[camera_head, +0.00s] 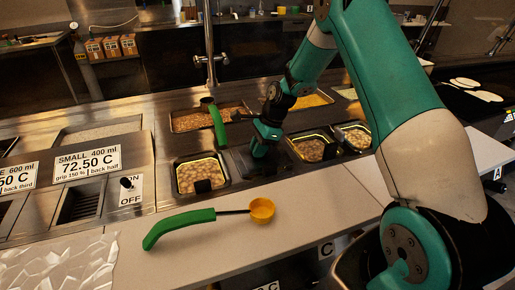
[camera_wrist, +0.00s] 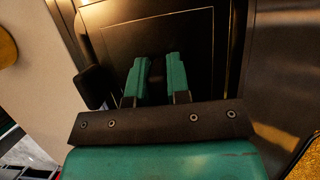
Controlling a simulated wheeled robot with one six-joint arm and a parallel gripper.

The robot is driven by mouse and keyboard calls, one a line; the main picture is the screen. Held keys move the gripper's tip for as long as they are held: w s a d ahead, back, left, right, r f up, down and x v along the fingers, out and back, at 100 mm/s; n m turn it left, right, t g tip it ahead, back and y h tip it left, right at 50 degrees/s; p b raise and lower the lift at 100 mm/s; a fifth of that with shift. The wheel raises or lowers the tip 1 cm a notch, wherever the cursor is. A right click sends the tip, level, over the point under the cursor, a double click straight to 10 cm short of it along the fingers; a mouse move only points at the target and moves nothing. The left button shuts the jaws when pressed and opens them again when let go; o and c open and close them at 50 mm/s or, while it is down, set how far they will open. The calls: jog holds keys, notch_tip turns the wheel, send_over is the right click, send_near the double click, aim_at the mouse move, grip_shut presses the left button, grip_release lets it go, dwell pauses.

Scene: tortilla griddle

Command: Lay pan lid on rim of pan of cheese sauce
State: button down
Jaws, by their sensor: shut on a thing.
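My gripper (camera_head: 258,150) points down over the row of front pans. In the wrist view its two green fingers (camera_wrist: 155,80) are shut on a dark knob at the middle of the dark, square pan lid (camera_wrist: 195,35). In the head view the lid is mostly hidden by the gripper and hard to tell from the dark opening around it. I cannot tell whether it touches a rim. A pan with yellow contents (camera_head: 315,101) stands in the back row to the right; I cannot tell whether this is the cheese sauce.
Bean-like food fills the front left pan (camera_head: 198,172) and the right pans (camera_head: 309,149). A green-handled ladle (camera_head: 185,217) with a yellow cup lies on the light front counter (camera_head: 215,255). Another green handle (camera_head: 218,126) stands up beside my gripper. A tap rises behind.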

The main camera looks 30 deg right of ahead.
jog(key=c, duration=1.1)
grip_release()
jog(key=w+b+v, duration=0.1)
jog(key=b+v, duration=0.1)
jog(key=v, duration=0.9)
jog(key=s+a+r+n, duration=0.4)
jog(key=a+r+n, duration=0.1)
jog(key=a, duration=0.1)
jog(key=s+a+r+n, duration=0.4)
jog(key=s+a+n, duration=0.4)
jog(key=a, duration=0.2)
jog(key=s+a+n, duration=0.3)
jog(key=s+n, duration=0.4)
jog(key=s, duration=0.2)
jog(key=s+a+r+n+g, duration=0.1)
jog(key=s+a+n, duration=0.3)
jog(key=s+n, duration=0.3)
jog(key=s, duration=0.2)
jog(key=shift+s, duration=0.35)
jog(key=shift+a, duration=0.1)
